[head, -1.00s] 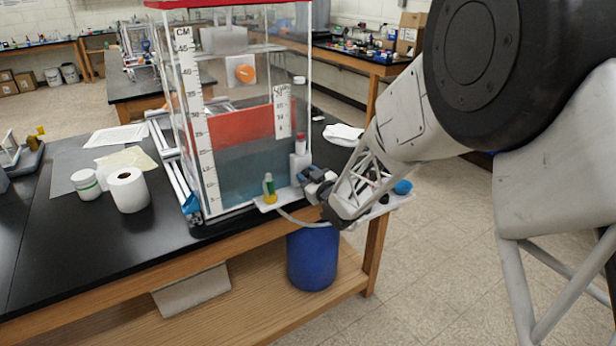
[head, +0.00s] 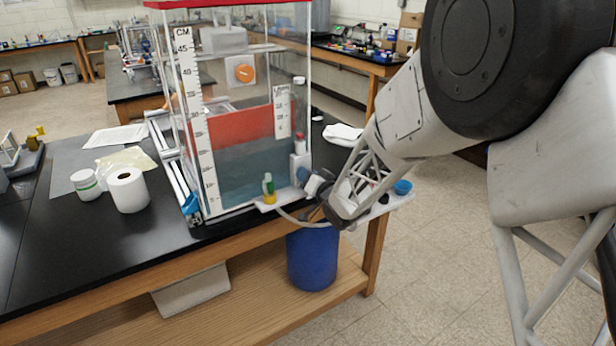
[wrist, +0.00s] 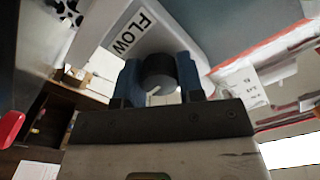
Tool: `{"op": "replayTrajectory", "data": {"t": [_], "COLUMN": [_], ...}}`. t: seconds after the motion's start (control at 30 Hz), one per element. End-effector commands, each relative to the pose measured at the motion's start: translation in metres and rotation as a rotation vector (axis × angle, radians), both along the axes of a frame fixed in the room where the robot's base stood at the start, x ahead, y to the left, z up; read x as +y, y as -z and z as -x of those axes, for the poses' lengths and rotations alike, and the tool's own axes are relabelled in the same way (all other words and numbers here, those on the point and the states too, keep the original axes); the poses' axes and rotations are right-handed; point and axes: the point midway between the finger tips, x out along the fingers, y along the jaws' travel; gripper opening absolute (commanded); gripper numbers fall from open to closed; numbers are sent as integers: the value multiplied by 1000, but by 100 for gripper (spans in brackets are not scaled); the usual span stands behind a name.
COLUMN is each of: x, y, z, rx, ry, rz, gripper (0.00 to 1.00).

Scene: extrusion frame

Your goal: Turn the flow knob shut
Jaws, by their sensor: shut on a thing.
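The flow knob (wrist: 159,72) is a dark round knob with a short white mark near its lower edge in the wrist view. It sits beside a white panel with a "FLOW" label (wrist: 132,33). My gripper (wrist: 160,78) has one blue finger on each side of the knob and is shut on it. In the head view my gripper (head: 309,184) is at the lower right front corner of the clear tank (head: 252,178). The knob is hidden there by my gripper, and its mark cannot be made out.
The tank holds blue-grey liquid below a red band. A small shelf (head: 266,207) with a green and yellow vial (head: 268,188) is left of my gripper. A hose (head: 295,219) runs below it. A paper roll (head: 127,190) stands on the black bench, and a blue bin (head: 313,258) stands underneath.

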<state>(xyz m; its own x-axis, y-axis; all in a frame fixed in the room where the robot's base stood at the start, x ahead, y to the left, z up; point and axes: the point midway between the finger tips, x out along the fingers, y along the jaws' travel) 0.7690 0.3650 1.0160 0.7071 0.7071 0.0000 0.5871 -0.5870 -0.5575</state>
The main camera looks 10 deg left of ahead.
Motion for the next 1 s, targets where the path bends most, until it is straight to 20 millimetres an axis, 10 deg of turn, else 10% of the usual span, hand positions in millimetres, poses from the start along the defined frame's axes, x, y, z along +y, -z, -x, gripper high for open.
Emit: {"op": "replayTrajectory", "data": {"t": [0.67,0.7,0.8,1.0], "x": [0,0,0,0], "y": [1,1,1,0], "z": [0,0,0,0], "rx": [71,71,71,69], "ry": [0,0,0,0], "rz": [-69,-69,-69,-69], "gripper": [12,37,52,61]}}
